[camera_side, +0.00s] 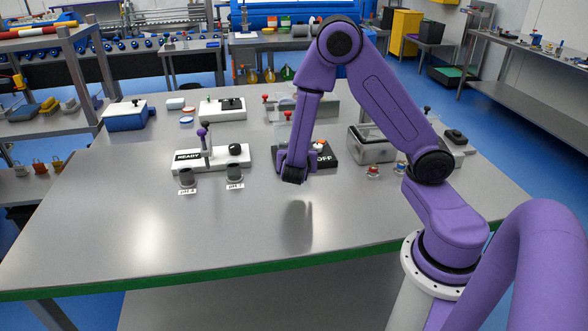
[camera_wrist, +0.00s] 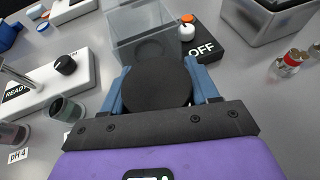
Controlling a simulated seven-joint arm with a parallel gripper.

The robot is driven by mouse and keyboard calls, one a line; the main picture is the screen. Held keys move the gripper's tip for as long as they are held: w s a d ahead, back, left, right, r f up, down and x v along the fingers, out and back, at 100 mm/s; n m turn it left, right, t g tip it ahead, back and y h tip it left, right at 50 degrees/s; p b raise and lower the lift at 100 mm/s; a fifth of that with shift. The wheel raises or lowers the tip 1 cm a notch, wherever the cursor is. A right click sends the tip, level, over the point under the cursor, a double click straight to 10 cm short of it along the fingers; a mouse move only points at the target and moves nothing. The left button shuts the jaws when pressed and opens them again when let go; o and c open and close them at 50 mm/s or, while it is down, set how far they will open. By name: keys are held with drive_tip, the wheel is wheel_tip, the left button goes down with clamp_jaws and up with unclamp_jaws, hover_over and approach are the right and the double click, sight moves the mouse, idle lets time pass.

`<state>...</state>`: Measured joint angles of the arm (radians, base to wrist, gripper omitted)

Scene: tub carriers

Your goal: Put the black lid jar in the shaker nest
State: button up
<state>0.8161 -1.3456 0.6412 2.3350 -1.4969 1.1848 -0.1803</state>
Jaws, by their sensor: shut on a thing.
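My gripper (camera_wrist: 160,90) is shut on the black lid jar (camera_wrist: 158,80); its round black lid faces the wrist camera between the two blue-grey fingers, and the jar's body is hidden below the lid. In the side view my gripper (camera_side: 293,172) hangs above the table, in front of the black OFF box, and the jar cannot be made out there. Just beyond the jar in the wrist view is a clear-walled box (camera_wrist: 125,22) with a dark round recess in its floor, seemingly the shaker nest. It joins the black OFF box (camera_wrist: 207,50), which has an orange-topped knob.
A white READY unit (camera_side: 221,163) with a black knob stands left of my gripper. Two small cups, pH 4 (camera_side: 186,178) and pH 7 (camera_side: 234,172), stand before it. The table's front is clear.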

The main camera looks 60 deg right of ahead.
drive_tip(key=shift+w+d+f, duration=0.15)
drive_tip(key=shift+w+f, duration=0.3)
drive_tip(key=shift+f, duration=0.1)
drive_tip(key=shift+w+d+f, duration=0.15)
drive_tip(key=shift+w+f, duration=0.25)
drive_tip(key=shift+f, duration=0.15)
drive_tip(key=shift+w+f, duration=0.15)
drive_tip(key=shift+f, duration=1.55)
drive_tip(key=shift+f, duration=0.1)
drive_tip(key=o, duration=1.1)
